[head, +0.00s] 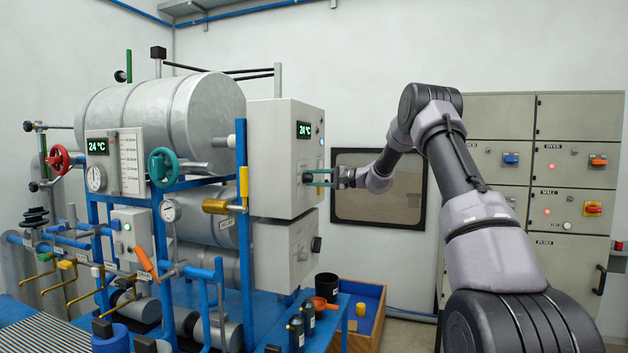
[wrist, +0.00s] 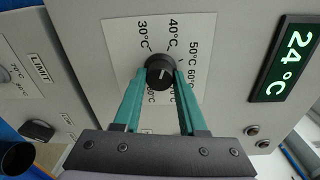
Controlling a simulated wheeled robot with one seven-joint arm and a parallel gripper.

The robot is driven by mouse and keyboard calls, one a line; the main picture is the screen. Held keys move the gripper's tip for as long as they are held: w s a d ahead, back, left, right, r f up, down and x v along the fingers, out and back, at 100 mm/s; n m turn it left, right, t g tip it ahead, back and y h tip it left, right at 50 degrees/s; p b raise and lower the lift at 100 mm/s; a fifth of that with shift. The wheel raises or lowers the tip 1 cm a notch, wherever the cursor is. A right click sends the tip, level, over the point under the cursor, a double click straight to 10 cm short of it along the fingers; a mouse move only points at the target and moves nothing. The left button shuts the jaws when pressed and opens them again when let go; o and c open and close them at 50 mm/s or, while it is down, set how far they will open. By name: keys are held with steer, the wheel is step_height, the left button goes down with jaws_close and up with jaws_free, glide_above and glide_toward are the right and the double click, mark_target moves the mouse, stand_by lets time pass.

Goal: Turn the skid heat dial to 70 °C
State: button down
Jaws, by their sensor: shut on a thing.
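The heat dial (wrist: 159,71) is a black round knob on a white scale plate (wrist: 118,45). The plate shows 30, 40, 50 and 60 °C marks; the 70 °C mark is partly hidden by a finger. A pale pointer line shows on the knob, but I cannot tell exactly which mark it faces. My gripper (wrist: 158,78) is shut on the dial, one teal finger on each side. In the head view my gripper (head: 318,178) reaches the front of the upper grey control box (head: 272,150). A green display (wrist: 296,59) beside the dial reads 24 °C.
A lower grey box (head: 283,250) with a black knob (head: 316,245) hangs below; a LIMIT scale (wrist: 30,68) shows in the wrist view. Two small buttons (wrist: 257,137) sit near the display. A blue-framed skid with tanks stands left, electrical cabinets (head: 570,160) right.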

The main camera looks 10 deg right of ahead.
steer(key=m, duration=0.7)
steer(key=shift+f, duration=0.15)
steer(key=m+g, duration=0.1)
steer(key=m, duration=1.2)
steer(key=shift+f+y, duration=0.1)
steer(key=shift+y, duration=0.2)
steer(key=m, duration=0.6)
steer(key=shift+s, duration=0.1)
steer(key=shift+c, duration=2.3)
jaws_free()
steer(key=v, duration=1)
steer(key=shift+d, duration=0.45)
